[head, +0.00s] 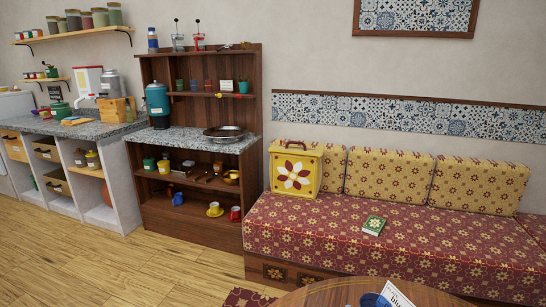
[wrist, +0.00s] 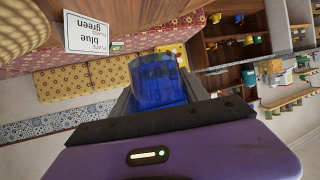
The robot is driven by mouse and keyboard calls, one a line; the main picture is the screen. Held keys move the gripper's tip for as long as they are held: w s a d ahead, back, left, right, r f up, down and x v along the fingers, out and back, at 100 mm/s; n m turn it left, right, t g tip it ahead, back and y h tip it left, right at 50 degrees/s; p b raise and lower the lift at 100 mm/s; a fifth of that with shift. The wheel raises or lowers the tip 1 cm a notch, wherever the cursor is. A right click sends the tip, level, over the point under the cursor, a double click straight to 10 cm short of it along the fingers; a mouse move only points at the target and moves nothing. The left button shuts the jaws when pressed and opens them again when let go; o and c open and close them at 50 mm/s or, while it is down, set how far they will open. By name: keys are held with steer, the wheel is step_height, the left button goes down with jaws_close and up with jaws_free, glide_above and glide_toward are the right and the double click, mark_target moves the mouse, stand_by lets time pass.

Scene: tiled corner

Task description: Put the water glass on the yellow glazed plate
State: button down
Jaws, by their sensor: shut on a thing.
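A see-through blue glass (wrist: 158,80), which fits the water glass, is between the fingers of my gripper (wrist: 160,95) in the wrist view. The gripper is shut on it, and the glass hides part of the fingers. My gripper does not show in the head view. I cannot make out a yellow glazed plate for certain in either view.
A round wooden table (head: 325,294) is at the bottom of the head view, with a printed card (head: 396,294) and a dark blue thing (head: 369,299) beside it. The card also shows in the wrist view (wrist: 87,32). A patterned bench (head: 330,235) and a shelf unit (head: 200,228) stand behind.

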steer(key=s+f+p, duration=0.1)
steer(key=s+f, duration=0.3)
steer(key=s, duration=0.1)
steer(key=s+f+p, duration=0.1)
steer(key=s+f, duration=0.4)
steer(key=s+f+p, duration=0.1)
steer(key=s+f, duration=0.3)
steer(key=s, duration=0.1)
steer(key=shift+a+f, duration=0.35)
steer(key=shift+a, duration=0.05)
